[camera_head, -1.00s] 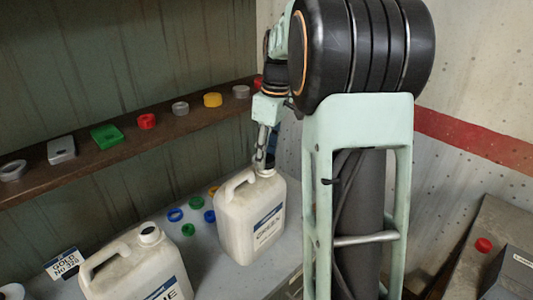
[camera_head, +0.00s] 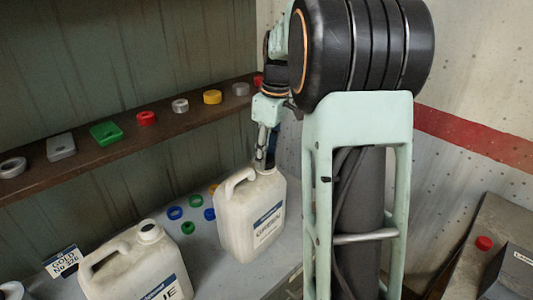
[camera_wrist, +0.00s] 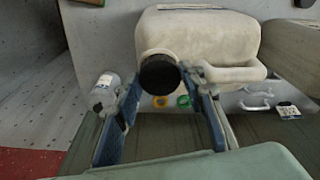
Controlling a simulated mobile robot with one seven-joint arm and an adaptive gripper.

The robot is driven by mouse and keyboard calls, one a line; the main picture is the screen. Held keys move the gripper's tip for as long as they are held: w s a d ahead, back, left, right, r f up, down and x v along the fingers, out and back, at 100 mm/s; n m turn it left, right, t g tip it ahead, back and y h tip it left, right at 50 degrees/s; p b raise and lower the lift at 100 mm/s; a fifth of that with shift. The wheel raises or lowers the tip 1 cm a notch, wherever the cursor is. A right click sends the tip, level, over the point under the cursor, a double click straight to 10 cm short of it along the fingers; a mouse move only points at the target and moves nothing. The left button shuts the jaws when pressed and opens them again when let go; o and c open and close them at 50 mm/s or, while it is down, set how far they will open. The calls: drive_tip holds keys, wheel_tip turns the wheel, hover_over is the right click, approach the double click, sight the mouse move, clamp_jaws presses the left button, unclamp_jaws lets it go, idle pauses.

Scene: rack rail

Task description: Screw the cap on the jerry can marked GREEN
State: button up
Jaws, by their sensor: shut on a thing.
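The jerry can marked GREEN (camera_head: 250,222) is cream-white with a handle and a blue-edged label, and stands upright on the grey bench. It also fills the upper middle of the wrist view (camera_wrist: 205,38). A dark cap (camera_wrist: 158,74) sits at its neck in the wrist view. My gripper (camera_wrist: 162,82) is shut on this cap, with one blue-grey finger on each side. In the head view my gripper (camera_head: 264,163) points down at the can's neck, and the cap is mostly hidden there. How far the cap is threaded cannot be told.
A second jerry can (camera_head: 135,268) with an open neck stands at front left. Several blue, green and yellow caps lie on the bench, including a blue one (camera_head: 174,213). A brown shelf (camera_head: 100,155) behind holds more caps.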

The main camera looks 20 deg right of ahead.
drive_tip(key=m, duration=0.6)
drive_tip(key=shift+m+h+p, duration=0.35)
drive_tip(key=shift+m+h, duration=0.05)
drive_tip(key=m+p, duration=0.1)
drive_tip(key=m, duration=0.5)
drive_tip(key=shift+h, duration=0.3)
drive_tip(key=m+p, duration=0.2)
drive_tip(key=m, duration=0.4)
drive_tip(key=shift+h, duration=0.3)
drive_tip(key=m+p, duration=0.1)
drive_tip(key=m, duration=0.2)
drive_tip(key=shift+m+g, duration=0.3)
drive_tip(key=shift+m, duration=0.1)
drive_tip(key=shift+f+m+p, duration=0.1)
drive_tip(key=shift+m+p, duration=0.55)
drive_tip(key=shift+m, duration=0.75)
drive_tip(key=o, duration=0.9)
